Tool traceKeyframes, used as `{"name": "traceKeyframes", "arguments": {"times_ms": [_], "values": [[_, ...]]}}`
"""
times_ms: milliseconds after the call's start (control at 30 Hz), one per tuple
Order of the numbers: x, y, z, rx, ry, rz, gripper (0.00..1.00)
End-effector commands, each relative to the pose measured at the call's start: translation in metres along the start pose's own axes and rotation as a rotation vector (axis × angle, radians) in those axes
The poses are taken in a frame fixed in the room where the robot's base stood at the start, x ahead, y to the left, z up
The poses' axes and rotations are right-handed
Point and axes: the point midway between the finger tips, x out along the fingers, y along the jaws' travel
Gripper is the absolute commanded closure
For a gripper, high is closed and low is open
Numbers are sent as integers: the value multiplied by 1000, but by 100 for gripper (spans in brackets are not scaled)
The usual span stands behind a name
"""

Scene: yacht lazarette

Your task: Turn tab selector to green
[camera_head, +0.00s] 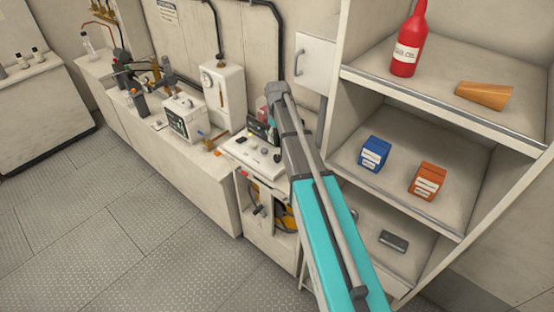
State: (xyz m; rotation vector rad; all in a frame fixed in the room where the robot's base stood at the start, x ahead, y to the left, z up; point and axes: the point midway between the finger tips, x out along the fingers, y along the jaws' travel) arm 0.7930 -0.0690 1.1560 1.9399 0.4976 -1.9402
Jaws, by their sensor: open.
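I cannot pick out the tab selector or a green mark for certain. A white control unit (252,154) with small dark knobs and a dark panel stands on the counter, just left of my arm. Another white box (184,117) with a dark panel face stands further left. My grey and teal arm reaches up from the bottom centre, and its far end is beside the control unit. The arm covers part of the unit's right side. My gripper's fingers do not show; they seem hidden behind the arm.
Open shelves at right hold a red bottle (406,46), a wooden wedge (484,96), a blue box (373,154), an orange box (427,181) and a dark grey block (393,241). A white gauge box (222,95) is on the wall. Floor at left is clear.

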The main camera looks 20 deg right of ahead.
Motion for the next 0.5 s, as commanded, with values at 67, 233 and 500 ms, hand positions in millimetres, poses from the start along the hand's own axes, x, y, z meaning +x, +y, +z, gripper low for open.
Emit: {"name": "traceKeyframes", "arguments": {"times_ms": [67,233,500], "values": [[11,0,0,0,0,0,21],[24,0,0,0,0,0,21],[45,0,0,0,0,0,21]]}}
